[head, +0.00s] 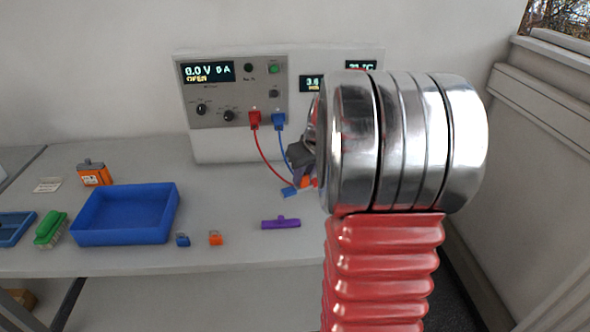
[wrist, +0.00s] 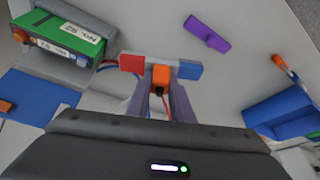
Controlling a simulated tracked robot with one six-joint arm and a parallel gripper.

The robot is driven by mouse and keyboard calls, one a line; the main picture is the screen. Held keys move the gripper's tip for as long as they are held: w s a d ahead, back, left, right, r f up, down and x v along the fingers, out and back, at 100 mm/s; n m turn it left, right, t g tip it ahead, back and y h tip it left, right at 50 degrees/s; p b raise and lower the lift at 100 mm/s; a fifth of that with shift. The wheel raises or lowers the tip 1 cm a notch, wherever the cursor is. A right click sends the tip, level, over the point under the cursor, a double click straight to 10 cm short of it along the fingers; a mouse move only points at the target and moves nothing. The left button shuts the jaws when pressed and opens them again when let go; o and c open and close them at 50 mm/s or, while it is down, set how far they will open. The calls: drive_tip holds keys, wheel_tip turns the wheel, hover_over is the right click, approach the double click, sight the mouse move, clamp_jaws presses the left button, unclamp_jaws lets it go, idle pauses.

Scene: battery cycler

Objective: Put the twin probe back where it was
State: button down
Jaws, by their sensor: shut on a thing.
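The twin probe (wrist: 160,75) has an orange grip in the middle of a pale bar, with a red block (wrist: 132,63) at one end and a blue block (wrist: 189,70) at the other. My gripper (wrist: 163,92) is shut on the orange grip in the wrist view. In the head view my gripper (head: 300,160) is mostly hidden behind my wrist, and the probe's blue end (head: 290,192) shows just below it. A red lead and a blue lead run from the cycler (head: 232,90) toward the probe. I cannot tell whether the probe touches the bench.
A green battery (wrist: 62,42) in a grey holder is at upper left in the wrist view. A purple piece (head: 281,223), a blue padlock (head: 183,240), an orange padlock (head: 215,238), a blue tray (head: 90,236) and an orange device (head: 94,174) are on the bench.

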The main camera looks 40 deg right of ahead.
drive_tip(key=w+d+f, duration=0.2)
drive_tip(key=w+d, duration=0.9)
drive_tip(key=w, duration=0.5)
idle(0.6)
wheel_tip(320, 180, down, 5)
drive_tip(key=shift+r, duration=0.2)
drive_tip(key=shift+w+d+f, duration=0.15)
drive_tip(key=shift+f, duration=0.05)
idle(0.3)
drive_tip(key=c, duration=1.6)
unclamp_jaws()
drive_tip(key=shift+f, duration=0.1)
drive_tip(key=shift+o, duration=0.2)
